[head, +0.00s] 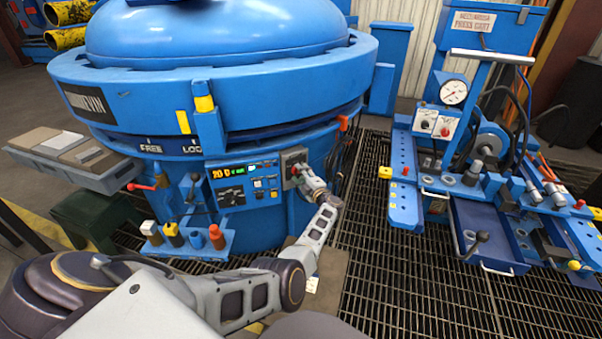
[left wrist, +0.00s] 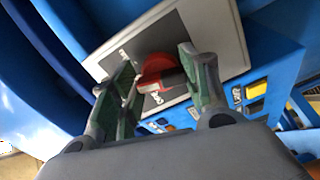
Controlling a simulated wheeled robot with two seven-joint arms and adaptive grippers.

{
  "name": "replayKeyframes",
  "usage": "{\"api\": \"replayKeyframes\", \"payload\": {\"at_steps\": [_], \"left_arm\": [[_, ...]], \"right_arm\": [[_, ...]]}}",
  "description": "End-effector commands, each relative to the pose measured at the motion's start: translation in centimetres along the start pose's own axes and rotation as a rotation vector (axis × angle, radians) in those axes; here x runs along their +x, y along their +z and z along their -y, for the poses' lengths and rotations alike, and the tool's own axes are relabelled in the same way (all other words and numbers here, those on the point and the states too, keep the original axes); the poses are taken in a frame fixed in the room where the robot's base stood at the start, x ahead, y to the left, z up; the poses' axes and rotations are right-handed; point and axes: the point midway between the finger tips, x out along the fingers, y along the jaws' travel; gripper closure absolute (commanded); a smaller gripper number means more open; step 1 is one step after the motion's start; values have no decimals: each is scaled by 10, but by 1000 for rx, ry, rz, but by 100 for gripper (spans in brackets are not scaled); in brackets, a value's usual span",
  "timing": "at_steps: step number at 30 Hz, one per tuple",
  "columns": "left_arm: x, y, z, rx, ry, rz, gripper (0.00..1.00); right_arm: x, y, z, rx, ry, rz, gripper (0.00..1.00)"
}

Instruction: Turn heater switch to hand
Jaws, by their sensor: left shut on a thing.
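The heater switch (left wrist: 156,72) is a red knob on a grey plate (left wrist: 214,32) in the left wrist view. The plate carries small white labels, too blurred to read. In the head view its grey switch box (head: 293,157) sits at the right end of the control panel on the blue furnace. My right gripper is not in view.
The control panel (head: 241,188) with a green-and-orange display is left of the switch. A ledge with colored handles (head: 172,234) stands lower left. A blue bench with a gauge (head: 453,92) stands at right. Open grating floor (head: 390,260) lies between.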

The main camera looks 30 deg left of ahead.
Motion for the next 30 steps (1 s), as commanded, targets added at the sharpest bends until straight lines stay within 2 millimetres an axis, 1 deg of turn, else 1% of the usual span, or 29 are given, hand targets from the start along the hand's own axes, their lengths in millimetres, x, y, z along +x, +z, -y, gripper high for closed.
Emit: {"api": "replayKeyframes", "payload": {"at_steps": [12, 16, 20, 25, 30], "left_arm": [[-2, 1, 2, 386, -3, 4, 78], [-2, 1, 3, 483, -2, 5, 78], [-1, 1, 3, 554, -2, 4, 78], [-2, 1, 4, 611, -2, 5, 78], [-2, 1, 4, 633, -2, 5, 78]], "right_arm": [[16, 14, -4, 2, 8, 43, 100], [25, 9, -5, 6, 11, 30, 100], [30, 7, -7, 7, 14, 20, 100], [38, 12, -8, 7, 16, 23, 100], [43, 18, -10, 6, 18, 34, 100]]}}
